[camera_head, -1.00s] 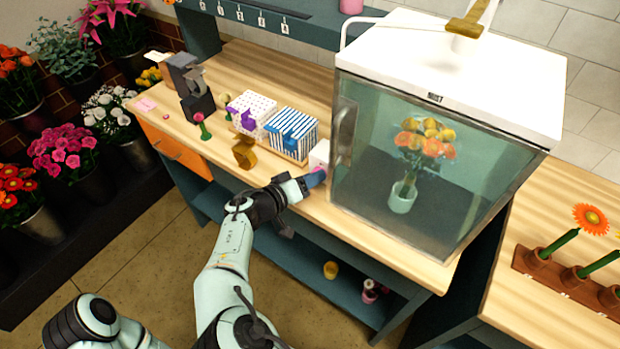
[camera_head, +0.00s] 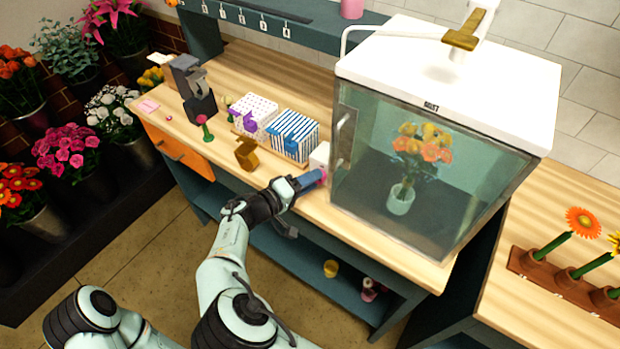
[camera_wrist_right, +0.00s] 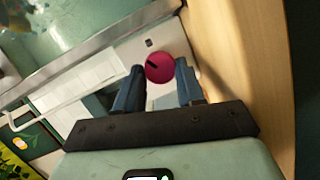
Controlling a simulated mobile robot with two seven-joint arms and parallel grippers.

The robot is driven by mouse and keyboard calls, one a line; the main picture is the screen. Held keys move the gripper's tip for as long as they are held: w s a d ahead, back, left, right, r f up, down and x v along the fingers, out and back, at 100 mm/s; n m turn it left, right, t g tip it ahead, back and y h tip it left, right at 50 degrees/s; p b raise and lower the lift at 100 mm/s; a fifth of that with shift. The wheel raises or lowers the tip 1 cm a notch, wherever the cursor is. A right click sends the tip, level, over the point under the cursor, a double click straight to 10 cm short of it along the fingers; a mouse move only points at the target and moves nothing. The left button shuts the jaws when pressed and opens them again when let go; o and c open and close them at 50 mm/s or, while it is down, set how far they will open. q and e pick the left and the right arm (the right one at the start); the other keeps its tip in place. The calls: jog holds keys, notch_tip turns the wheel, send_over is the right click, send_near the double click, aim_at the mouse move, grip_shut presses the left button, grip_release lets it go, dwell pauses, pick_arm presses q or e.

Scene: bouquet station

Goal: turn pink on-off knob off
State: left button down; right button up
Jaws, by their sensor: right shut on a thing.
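The pink on-off knob (camera_wrist_right: 159,66) is round with a dark mark on its left half. It sits on a white box (camera_head: 320,154) beside the glass cabinet. In the right wrist view the two blue-grey fingers of my right gripper (camera_wrist_right: 159,70) are on either side of the knob, shut on it. In the head view my right gripper (camera_head: 311,180) reaches the front of the white box, and only a sliver of pink shows past its fingers. My left gripper is not in view.
The glass cabinet (camera_head: 430,190) with a vase of orange and yellow flowers stands just right of the knob. Striped and dotted boxes (camera_head: 292,135) and a brown-gold holder (camera_head: 246,154) stand to the left. The wooden counter's front edge runs beneath my right arm.

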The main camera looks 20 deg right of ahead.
jog(key=shift+f+n, duration=0.1)
jog(key=shift+n, duration=0.4)
jog(key=o, duration=1)
jog(key=shift+a, duration=0.15)
jog(key=v, duration=1.3)
jog(key=shift+a+f+b, duration=0.15)
jog(key=shift+f+b, duration=0.05)
jog(key=shift+b, duration=0.15)
